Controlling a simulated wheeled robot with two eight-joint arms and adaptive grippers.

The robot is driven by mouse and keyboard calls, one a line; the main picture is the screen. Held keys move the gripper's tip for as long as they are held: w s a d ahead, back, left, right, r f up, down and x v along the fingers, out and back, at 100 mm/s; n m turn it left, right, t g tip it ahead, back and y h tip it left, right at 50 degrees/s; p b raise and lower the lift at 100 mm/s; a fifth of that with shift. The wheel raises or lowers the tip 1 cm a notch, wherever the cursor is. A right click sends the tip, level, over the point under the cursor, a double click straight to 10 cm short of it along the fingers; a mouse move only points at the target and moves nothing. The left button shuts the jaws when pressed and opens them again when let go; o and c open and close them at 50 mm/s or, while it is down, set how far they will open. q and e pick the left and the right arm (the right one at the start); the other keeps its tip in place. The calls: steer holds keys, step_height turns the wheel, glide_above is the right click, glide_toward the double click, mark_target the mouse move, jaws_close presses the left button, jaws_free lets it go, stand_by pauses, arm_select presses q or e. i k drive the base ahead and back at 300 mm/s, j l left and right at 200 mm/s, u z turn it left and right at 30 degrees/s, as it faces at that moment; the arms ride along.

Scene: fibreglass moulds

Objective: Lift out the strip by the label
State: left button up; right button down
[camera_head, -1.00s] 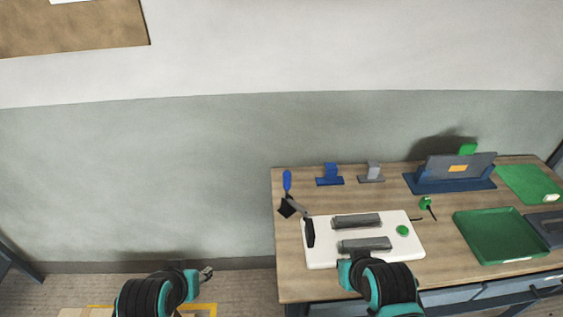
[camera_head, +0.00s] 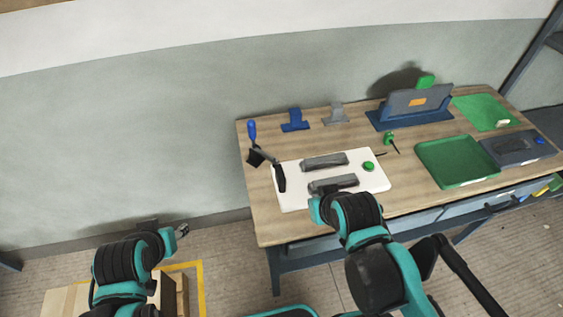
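Two dark grey strips lie on a white board (camera_head: 290,196) on the table: a rear strip (camera_head: 324,161) and a front strip (camera_head: 333,184). A green round piece (camera_head: 369,166) sits at the board's right. I cannot make out a label on either strip. An orange label (camera_head: 417,102) shows on a grey panel (camera_head: 400,105) standing in a blue holder (camera_head: 380,122) at the back. My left gripper (camera_head: 182,231) is off the table at the lower left; its opening is too small to tell. My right arm reaches over the table's front edge by the board; its wrist hides its gripper.
A black-handled tool (camera_head: 280,178) rests at the board's left edge. A blue stand (camera_head: 295,121) and a grey stand (camera_head: 336,114) are behind. A green tray (camera_head: 457,162) and a dark tray (camera_head: 518,148) are at the right. Wooden boxes (camera_head: 168,295) stand on the floor at lower left.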

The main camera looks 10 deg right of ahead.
mark_target(350, 178)
steer(key=l+z, duration=0.2)
steer(key=z, duration=0.15)
steer(key=l+z, duration=0.2)
steer(key=z, duration=0.2)
steer(key=l+z, duration=0.35)
steer(key=k+j, duration=0.05)
steer(key=j, duration=0.05)
